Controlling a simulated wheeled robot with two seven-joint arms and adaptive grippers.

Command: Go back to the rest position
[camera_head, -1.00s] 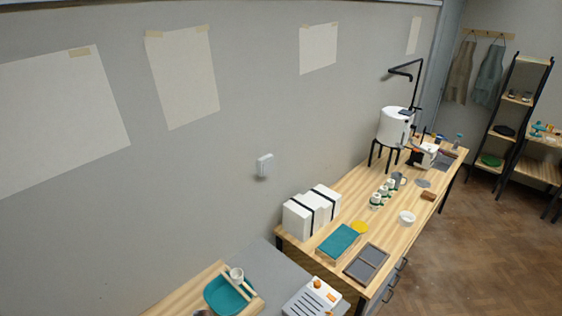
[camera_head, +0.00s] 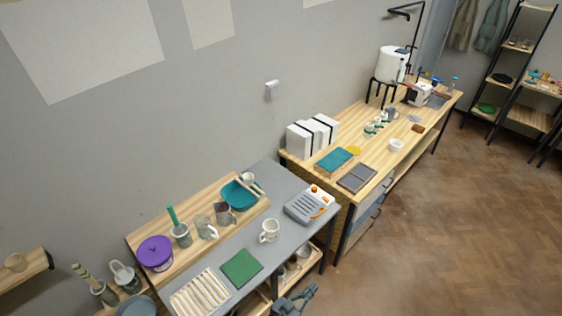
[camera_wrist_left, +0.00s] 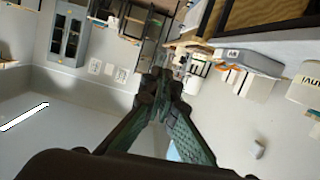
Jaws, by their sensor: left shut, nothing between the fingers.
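My left gripper (camera_head: 294,299) shows at the bottom edge of the head view, in front of the grey-topped bench (camera_head: 296,232) and below the level of its top. In the left wrist view its green-padded fingers (camera_wrist_left: 163,84) come together at the tips. It is shut and empty, with nothing touching the tips. The wrist picture is tilted, with walls, shelves and a cabinet behind the fingers. My right gripper shows in neither view.
The bench carries a white mug (camera_head: 269,231), a green mat (camera_head: 241,268), a striped rack (camera_head: 200,292), a grey device (camera_head: 308,204) and a purple lidded pot (camera_head: 155,253). A longer wooden table (camera_head: 408,152) stands beyond. Open wood floor (camera_head: 430,245) lies to the right.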

